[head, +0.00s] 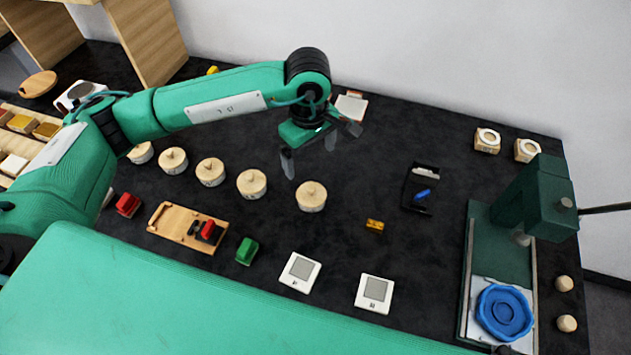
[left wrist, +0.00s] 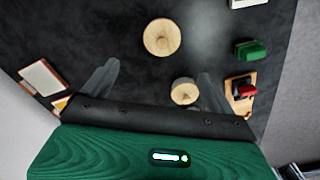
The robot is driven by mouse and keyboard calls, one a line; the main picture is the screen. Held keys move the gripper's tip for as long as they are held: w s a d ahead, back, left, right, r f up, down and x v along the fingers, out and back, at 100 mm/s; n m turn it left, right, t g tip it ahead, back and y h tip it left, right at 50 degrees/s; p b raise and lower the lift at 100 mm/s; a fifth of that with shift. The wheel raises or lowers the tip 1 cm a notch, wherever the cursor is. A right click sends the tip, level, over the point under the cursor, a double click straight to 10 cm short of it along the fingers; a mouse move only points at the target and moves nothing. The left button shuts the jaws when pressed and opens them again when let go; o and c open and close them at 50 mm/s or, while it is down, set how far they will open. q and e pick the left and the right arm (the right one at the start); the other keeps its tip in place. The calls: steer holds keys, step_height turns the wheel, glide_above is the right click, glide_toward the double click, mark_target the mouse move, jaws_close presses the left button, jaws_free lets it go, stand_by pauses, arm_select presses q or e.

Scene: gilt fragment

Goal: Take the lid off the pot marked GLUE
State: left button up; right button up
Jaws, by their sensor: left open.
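Several round pale wooden pots with lids stand in a row on the dark table in the head view. The rightmost pot (head: 311,196) and its neighbour (head: 251,184) are closest to my left gripper; the others (head: 210,172) run off to the left. Their small labels are too small to read, so I cannot tell which is marked GLUE. My left gripper (head: 309,152) is open and empty, above and behind the rightmost pot. In the left wrist view, its fingers (left wrist: 155,80) are spread, with one pot (left wrist: 162,37) ahead and another (left wrist: 185,91) by one finger.
A wooden board with a red item (head: 180,228), a green block (head: 247,251) and two white square devices (head: 300,272) lie in front. A black tray (head: 412,205) and yellow piece (head: 375,225) lie right of the pots. A green machine (head: 505,240) stands far right.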

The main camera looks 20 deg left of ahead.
arm_select(q)
steer(key=p, duration=0.2)
glide_above(310, 187)
steer(key=f, duration=0.5)
steer(key=shift+s+f, duration=0.3)
steer(key=shift+f, duration=0.1)
steer(key=shift+w+f+p, duration=0.15)
steer(key=shift+f+p, duration=0.5)
steer(key=shift+f, duration=0.55)
step_height(310, 187, down, 3)
steer(key=shift+w+f+p, duration=0.15)
steer(key=shift+p, duration=0.6)
steer(key=shift+f, duration=0.35)
steer(key=c, duration=1.1)
arm_select(e)
steer(key=r, duration=0.1)
steer(key=s+r, duration=0.1)
steer(key=r, duration=0.3)
steer(key=shift+s+r, duration=0.1)
steer(key=shift+s, duration=0.15)
arm_select(q)
steer(key=shift+o, duration=0.2)
